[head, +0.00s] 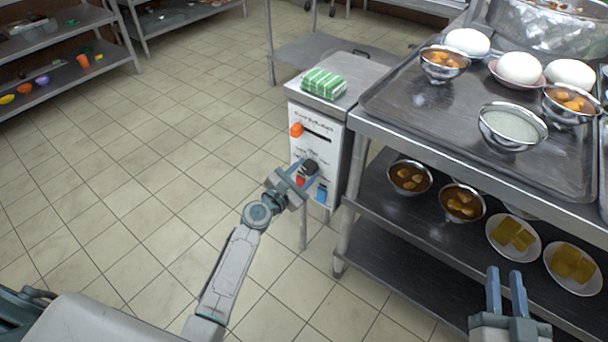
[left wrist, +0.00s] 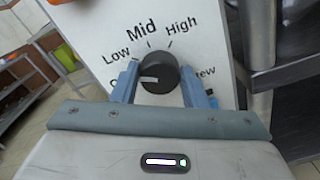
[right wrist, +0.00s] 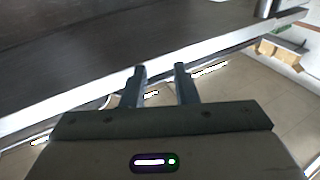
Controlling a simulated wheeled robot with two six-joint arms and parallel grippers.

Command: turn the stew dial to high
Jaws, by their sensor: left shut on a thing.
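The stew dial (left wrist: 160,72) is a round black knob on the white front panel (left wrist: 90,25) of a control box. In the left wrist view, Low, Mid and High are printed around it, with part of "Stew" at its right. Its white mark points left, towards a label below Low that a finger partly hides. My left gripper (head: 302,172) is shut on the dial, one finger on each side of it. The dial also shows in the head view (head: 310,166). My right gripper (head: 506,274) is open and empty, in front of the steel rack.
An orange knob (head: 296,130) sits higher on the panel, with red and blue parts near the stew dial. A green-striped stack (head: 323,83) lies on the box. The steel rack (head: 400,135) at right carries bowls and plates. The tiled floor at left is clear.

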